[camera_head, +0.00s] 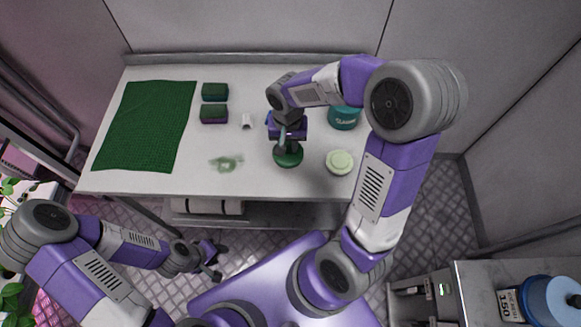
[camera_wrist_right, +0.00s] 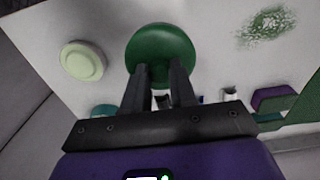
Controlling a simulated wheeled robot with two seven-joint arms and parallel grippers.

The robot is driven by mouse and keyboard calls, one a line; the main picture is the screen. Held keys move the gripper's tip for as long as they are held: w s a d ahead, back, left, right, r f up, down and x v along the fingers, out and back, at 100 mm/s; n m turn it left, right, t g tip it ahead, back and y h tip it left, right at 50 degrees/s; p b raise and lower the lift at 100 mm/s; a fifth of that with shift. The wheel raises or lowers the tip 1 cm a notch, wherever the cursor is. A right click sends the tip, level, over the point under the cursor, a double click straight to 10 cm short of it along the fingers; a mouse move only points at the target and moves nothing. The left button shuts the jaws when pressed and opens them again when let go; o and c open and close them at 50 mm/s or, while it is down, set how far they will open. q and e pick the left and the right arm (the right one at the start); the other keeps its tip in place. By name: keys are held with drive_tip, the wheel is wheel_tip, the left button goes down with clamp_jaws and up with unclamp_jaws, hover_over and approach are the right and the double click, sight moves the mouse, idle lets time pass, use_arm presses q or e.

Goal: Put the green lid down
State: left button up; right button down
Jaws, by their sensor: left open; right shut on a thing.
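The green lid (camera_head: 288,156) is round and dark green, over the front middle part of the white table (camera_head: 240,180). My right gripper (camera_head: 286,143) is shut on it from above. In the right wrist view the lid (camera_wrist_right: 161,55) is at the tips of the two dark fingers (camera_wrist_right: 160,75). I cannot tell whether the lid touches the table. My left gripper (camera_head: 212,262) is open and empty, low in front of the table, away from the lid.
A pale green round lid (camera_head: 339,161) lies to the right, a teal tub (camera_head: 345,117) behind it. A green smear (camera_head: 226,163) marks the table on the left. Two sponges (camera_head: 214,113) (camera_head: 215,91), a small white item (camera_head: 247,121) and a green mat (camera_head: 147,125) are further left.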

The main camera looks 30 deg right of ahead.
wheel_tip(320, 180, down, 9)
drive_tip(key=shift+d+f+b, duration=0.1)
drive_tip(key=shift+f+b, duration=0.1)
drive_tip(key=shift+b, duration=0.8)
drive_tip(key=shift+f, duration=0.1)
drive_tip(key=c, duration=0.9)
unclamp_jaws()
wheel_tip(320, 180, up, 12)
drive_tip(key=p, duration=0.3)
